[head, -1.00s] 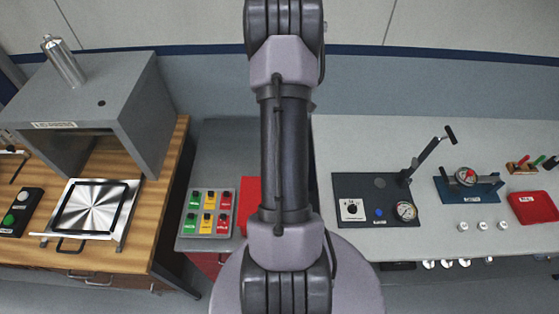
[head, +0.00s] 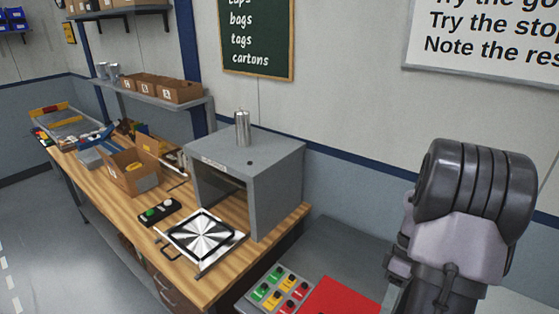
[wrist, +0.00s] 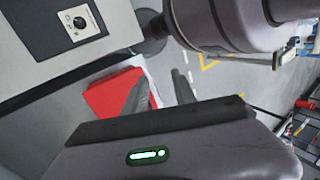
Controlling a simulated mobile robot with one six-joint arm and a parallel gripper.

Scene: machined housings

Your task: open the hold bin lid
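A flat red surface (head: 340,298), perhaps the hold bin lid, shows at the bottom edge of the head view, right of a button panel. It is cut off there, and no label can be read. In the wrist view a red lid-like thing (wrist: 112,92) lies left of my fingers, partly behind one of them. It looks shut, though its edges are partly hidden. My gripper (wrist: 161,80) is open and empty, its two dark fingers apart with grey floor between them. In the head view my gripper is out of frame.
The panel of coloured buttons (head: 277,289) sits beside the red surface. A wooden bench (head: 95,178) on the left carries a grey box chamber (head: 275,185), a square metal plate (head: 235,243) and a two-button box (head: 158,212). A dark instrument plate (wrist: 80,25) is at the wrist view's upper left.

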